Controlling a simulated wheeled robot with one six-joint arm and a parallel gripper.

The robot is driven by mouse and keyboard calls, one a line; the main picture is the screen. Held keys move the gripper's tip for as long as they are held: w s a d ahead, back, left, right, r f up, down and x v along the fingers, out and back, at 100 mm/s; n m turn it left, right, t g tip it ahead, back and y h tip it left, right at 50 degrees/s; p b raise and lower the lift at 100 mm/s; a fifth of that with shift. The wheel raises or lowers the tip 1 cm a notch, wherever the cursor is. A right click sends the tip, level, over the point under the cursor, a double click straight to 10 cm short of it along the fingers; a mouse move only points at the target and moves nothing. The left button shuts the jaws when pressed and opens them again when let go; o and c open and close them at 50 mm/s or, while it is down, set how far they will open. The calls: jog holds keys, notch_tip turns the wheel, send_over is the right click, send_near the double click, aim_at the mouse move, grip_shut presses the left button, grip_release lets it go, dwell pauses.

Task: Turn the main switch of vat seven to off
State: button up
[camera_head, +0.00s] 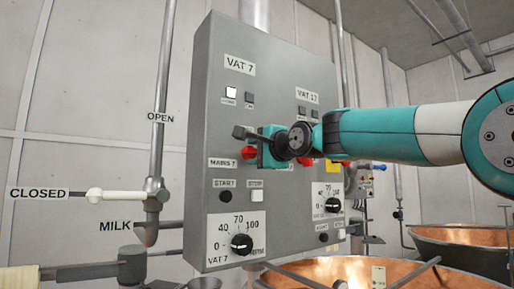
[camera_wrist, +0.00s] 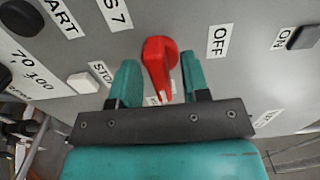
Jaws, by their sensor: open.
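The red main switch (camera_wrist: 158,62) of vat seven is a rotary knob on the grey panel. In the wrist view its narrow tip points down the picture, at a label partly hidden behind it. An OFF label (camera_wrist: 218,41) is to its right. In the head view part of the red switch (camera_head: 249,153) shows beside the MAINS 7 label (camera_head: 222,163). My gripper (camera_head: 259,148) is at the panel there. In the wrist view its two teal fingers are open, one on each side of the knob, with gaps visible; whether either touches it is unclear.
The panel (camera_head: 207,120) also carries a black start button (camera_head: 225,196), a white stop button (camera_head: 257,196) and a dial (camera_head: 241,243) below. A pipe with a white valve lever (camera_head: 115,195) stands left; copper vats (camera_head: 470,236) stand right.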

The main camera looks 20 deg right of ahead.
grip_shut()
jog(key=shift+n, duration=0.3)
jog(key=n+b, duration=0.1)
jog(key=n, duration=0.1)
jog(key=shift+f+n+b, duration=0.15)
jog(key=shift+n+b, duration=0.2)
jog(key=shift+n, duration=0.05)
jog(key=n+b, duration=0.1)
jog(key=n, duration=0.4)
jog(key=shift+b, duration=0.4)
jog(key=n+b, duration=0.1)
jog(key=n, duration=0.4)
jog(key=shift+n+b, duration=0.6)
jog(key=shift+n, duration=1.7)
